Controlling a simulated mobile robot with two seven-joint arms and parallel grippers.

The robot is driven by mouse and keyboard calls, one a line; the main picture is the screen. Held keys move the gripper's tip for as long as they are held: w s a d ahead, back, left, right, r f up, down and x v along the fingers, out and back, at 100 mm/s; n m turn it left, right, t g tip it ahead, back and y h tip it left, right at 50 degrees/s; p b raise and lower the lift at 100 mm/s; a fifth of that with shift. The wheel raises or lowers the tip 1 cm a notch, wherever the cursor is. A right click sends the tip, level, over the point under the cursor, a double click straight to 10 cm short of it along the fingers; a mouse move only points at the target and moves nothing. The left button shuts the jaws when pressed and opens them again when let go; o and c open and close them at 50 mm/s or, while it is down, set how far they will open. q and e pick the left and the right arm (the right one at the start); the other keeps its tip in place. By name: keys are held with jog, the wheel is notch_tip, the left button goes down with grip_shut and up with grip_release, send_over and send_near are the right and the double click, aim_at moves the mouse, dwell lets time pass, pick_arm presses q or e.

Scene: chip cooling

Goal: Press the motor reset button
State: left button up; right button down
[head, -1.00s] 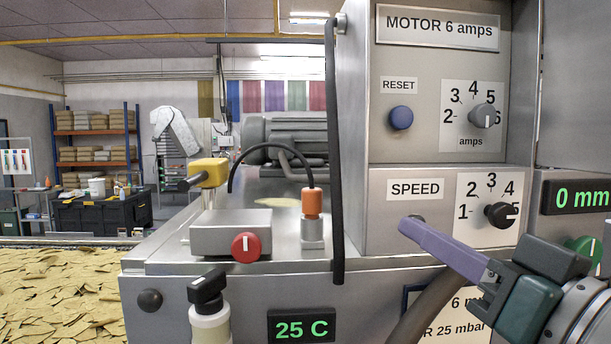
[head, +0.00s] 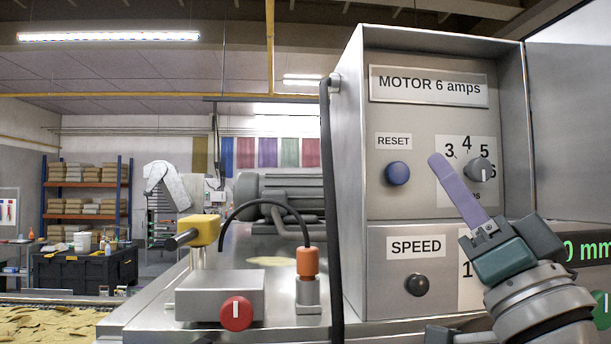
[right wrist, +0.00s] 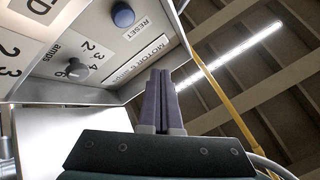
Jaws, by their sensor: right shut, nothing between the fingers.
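The blue motor reset button (head: 398,173) sits under the RESET label on the grey motor panel (head: 385,125), left of the amps dial (head: 480,169). It also shows in the right wrist view (right wrist: 123,15), at the top. My right gripper (head: 437,160) is shut and empty, its purple fingers pointing up and left in front of the panel. The fingertips are right of the button and apart from it, and they cover part of the amps scale. In the right wrist view the fingers (right wrist: 158,85) lie together. My left gripper is not in view.
Below is the SPEED section with a black knob or button (head: 417,285). A black cable (head: 328,200) hangs along the panel's left edge. A red knob (head: 236,314), a yellow-headed valve (head: 200,231) and an orange fitting (head: 307,262) stand on the machine to the left.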

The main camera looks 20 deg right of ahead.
aim_at(398, 173)
jog(key=w+d+b, duration=0.2)
jog(key=w+b, duration=0.2)
jog(key=w, duration=0.4)
jog(key=shift+b, duration=0.4)
dwell(1.1)
jog(key=shift+w, duration=0.1)
dwell(0.4)
jog(key=shift+w+b, duration=0.35)
jog(key=shift+b, duration=0.05)
